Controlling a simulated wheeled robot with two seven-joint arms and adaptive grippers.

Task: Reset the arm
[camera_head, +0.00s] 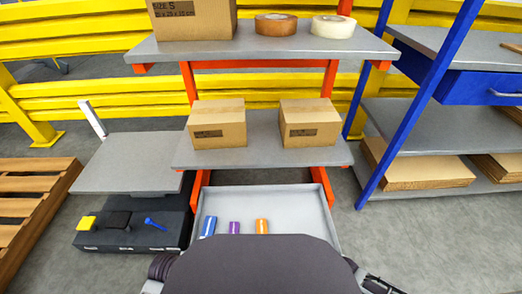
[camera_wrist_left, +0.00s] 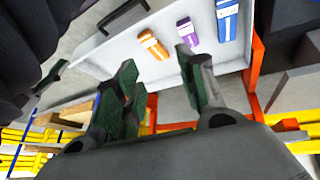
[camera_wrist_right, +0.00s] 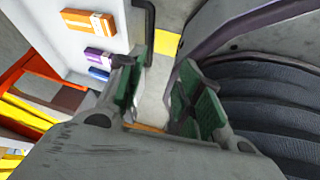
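My left gripper (camera_wrist_left: 157,62) shows in the left wrist view with its green-padded fingers apart and nothing between them. My right gripper (camera_wrist_right: 164,62) shows in the right wrist view, also with its fingers apart and empty. Both are near the light grey tray (camera_head: 285,205) that lies low in front of me. In the head view the grippers cannot be made out; only small dark arm parts show beside my body at the bottom edge.
The tray holds a blue (camera_head: 209,226), a purple (camera_head: 234,227) and an orange (camera_head: 262,226) box. Two cartons (camera_head: 217,125) (camera_head: 310,124) stand on the middle shelf. A blue-framed rack (camera_head: 420,95) is at right, a pallet (camera_head: 30,200) at left. Floor is clear lower right.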

